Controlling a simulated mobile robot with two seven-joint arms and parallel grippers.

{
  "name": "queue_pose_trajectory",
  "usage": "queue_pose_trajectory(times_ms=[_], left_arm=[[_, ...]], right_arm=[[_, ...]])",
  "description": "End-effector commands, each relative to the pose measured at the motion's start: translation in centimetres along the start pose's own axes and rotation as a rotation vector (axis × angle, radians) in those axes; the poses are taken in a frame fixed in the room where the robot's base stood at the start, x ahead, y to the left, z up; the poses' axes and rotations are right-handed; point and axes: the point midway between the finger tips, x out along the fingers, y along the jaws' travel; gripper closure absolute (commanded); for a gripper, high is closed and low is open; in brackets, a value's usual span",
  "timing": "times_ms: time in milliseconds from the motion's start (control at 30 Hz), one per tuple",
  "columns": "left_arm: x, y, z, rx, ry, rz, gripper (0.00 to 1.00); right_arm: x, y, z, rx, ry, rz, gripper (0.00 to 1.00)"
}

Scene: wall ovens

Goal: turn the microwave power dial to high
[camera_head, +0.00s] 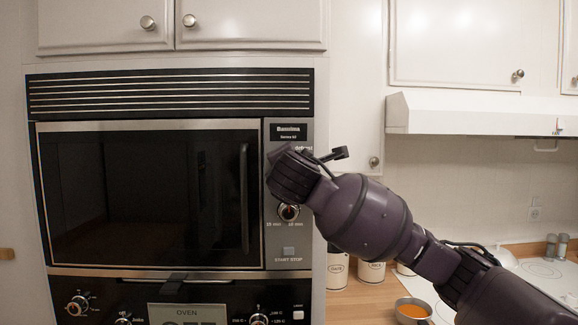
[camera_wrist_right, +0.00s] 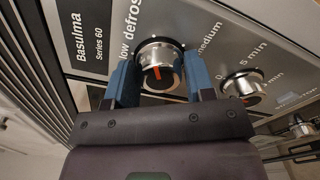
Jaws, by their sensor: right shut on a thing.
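The microwave (camera_head: 150,200) has a dark door on the left and a grey control panel on its right. The power dial (camera_wrist_right: 158,56) is a round silver knob with a red mark on its face. The words low, defrost and medium show around it in the right wrist view; no high label is visible. The fingers of my right gripper (camera_wrist_right: 162,78) stand on either side of the dial and are shut on it. In the head view my right gripper (camera_head: 279,168) is at the upper control panel and hides the dial. My left gripper is out of view.
The timer dial (camera_head: 288,212) sits just below my right gripper, above the start/stop button (camera_head: 288,251). The door handle (camera_head: 244,198) is to the left. An oven panel (camera_head: 185,304) is below. White canisters and a bowl (camera_head: 411,309) stand on the counter at right.

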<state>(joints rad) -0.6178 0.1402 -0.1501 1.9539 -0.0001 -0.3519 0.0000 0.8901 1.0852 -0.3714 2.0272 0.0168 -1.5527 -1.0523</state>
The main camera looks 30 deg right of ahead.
Motion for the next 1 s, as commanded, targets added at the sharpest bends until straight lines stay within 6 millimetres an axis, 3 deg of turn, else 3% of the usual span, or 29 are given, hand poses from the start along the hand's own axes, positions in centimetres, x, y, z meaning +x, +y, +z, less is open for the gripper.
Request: queue_pose_trajectory(times_ms=[367,1000], left_arm=[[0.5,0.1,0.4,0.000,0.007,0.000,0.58],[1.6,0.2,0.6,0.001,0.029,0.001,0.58]], right_arm=[[0.0,-0.1,-0.1,0.153,0.000,0.000,0.74],[0.0,-0.1,-0.1,0.745,0.002,-0.003,0.74]])
